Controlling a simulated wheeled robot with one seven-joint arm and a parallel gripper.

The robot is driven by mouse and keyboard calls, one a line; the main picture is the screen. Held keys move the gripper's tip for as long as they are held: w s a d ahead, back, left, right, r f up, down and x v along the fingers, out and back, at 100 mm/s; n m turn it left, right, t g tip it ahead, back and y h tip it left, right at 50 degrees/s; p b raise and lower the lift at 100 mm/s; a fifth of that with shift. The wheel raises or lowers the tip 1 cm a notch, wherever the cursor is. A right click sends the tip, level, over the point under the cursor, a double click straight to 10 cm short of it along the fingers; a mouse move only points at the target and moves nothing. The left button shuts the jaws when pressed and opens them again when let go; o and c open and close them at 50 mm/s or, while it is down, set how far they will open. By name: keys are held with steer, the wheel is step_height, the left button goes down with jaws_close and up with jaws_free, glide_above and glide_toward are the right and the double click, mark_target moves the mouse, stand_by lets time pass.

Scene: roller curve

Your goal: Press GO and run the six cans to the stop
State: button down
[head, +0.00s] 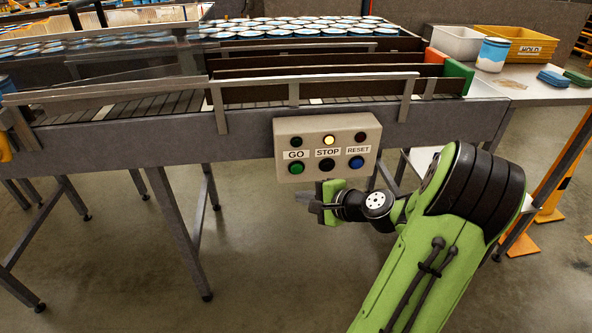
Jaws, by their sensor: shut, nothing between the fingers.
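The beige control box (328,150) hangs on the front of the conveyor (130,137). Its green GO button (296,169) is on the left, the black STOP button (325,165) in the middle, the blue RESET button (357,162) on the right. The middle lamp (329,140) glows yellow; the outer lamps are dark. My gripper (314,204) is shut and empty, just below the box and apart from the buttons. A blue-and-white can (6,86) shows at the left edge. Many pale-topped cans (300,25) stand behind the lanes. I cannot tell which are the six.
Red (436,61) and green (458,78) blocks cap the lanes' right ends. A right-hand table holds a large blue-and-white can (492,56), a grey bin (455,42) and a yellow HOLD bin (520,45). Conveyor legs stand below; floor in front is open.

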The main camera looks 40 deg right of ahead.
mark_target(297, 169)
steer(key=w+d, duration=0.1)
steer(key=w, duration=0.1)
steer(key=w+d+p, duration=0.1)
steer(key=w, duration=0.1)
steer(key=w+d, duration=0.1)
steer(key=d, duration=0.1)
steer(key=shift+w+p, duration=0.4)
stand_by(1.6)
steer(key=shift+w+d+p, duration=0.2)
steer(key=shift+w+p, duration=0.1)
